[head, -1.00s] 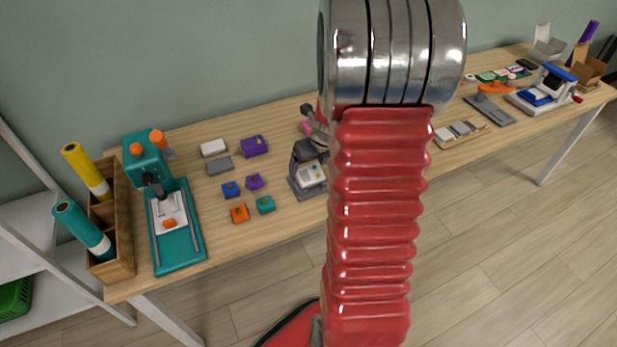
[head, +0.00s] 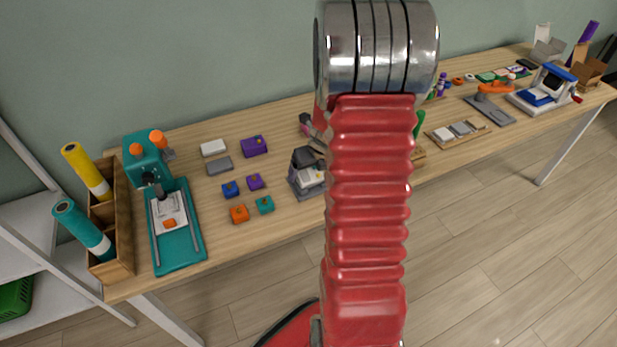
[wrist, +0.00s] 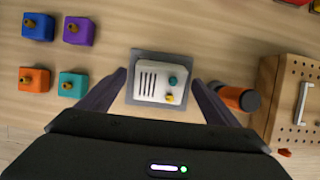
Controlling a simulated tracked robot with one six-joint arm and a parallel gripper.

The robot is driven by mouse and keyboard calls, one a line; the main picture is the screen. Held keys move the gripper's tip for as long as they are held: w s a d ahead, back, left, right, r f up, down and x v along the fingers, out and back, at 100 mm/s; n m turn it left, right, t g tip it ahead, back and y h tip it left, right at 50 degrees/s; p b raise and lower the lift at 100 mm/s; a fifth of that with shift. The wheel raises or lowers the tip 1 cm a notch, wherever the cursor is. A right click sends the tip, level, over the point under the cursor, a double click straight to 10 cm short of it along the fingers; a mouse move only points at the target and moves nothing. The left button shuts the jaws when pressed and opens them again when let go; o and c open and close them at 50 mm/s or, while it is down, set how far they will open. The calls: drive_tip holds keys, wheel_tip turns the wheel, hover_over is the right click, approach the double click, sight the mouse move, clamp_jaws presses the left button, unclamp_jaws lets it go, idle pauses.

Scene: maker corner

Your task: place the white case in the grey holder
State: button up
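The white case (wrist: 160,78) has dark slots, a teal knob and a yellow knob. It lies on or in the grey holder (wrist: 147,53), whose rim shows around it in the wrist view. I cannot tell how deep it sits. My open gripper (wrist: 159,76) is directly over them, with one dark finger on each side and a narrow gap to the case. In the head view, my gripper (head: 307,160) partly covers the white case (head: 309,178). The grey holder (head: 295,188) shows beneath it on the table.
Blue (wrist: 38,26), purple (wrist: 79,30), orange (wrist: 34,79) and teal (wrist: 73,84) blocks lie left of the holder. An orange and black cylinder (wrist: 239,98) and a wooden pegboard box (wrist: 292,95) stand close on the right. A teal press (head: 172,225) stands further left.

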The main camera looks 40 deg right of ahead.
sight(310, 174)
drive_tip(key=c, duration=1.3)
wheel_tip(310, 174, up, 10)
idle(0.6)
